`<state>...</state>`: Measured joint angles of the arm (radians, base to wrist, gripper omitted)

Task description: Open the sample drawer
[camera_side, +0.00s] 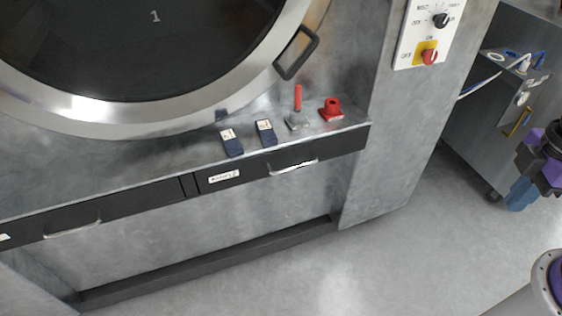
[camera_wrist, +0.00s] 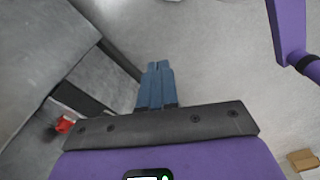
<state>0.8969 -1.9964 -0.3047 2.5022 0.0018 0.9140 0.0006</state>
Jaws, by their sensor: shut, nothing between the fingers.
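The sample drawer (camera_side: 250,174) is a black front with a white label (camera_side: 224,176) and a silver bar handle (camera_side: 293,167), set under the washer's ledge in the side view. Its front lies flush with the panel, so it looks closed. My gripper (camera_side: 518,200), with blue fingers, is at the right edge of the side view, well away from the handle. In the wrist view my gripper's blue fingers (camera_wrist: 158,68) are together and empty, over the floor. The drawer handle cannot be made out in the wrist view.
A second black drawer (camera_side: 120,207) with a handle is to the left. On the ledge stand two dark blue tagged blocks (camera_side: 232,142), a red lever (camera_side: 298,98) and a red button (camera_side: 331,107). The floor (camera_side: 400,240) in front is clear. A cardboard-coloured box (camera_wrist: 303,160) lies at lower right.

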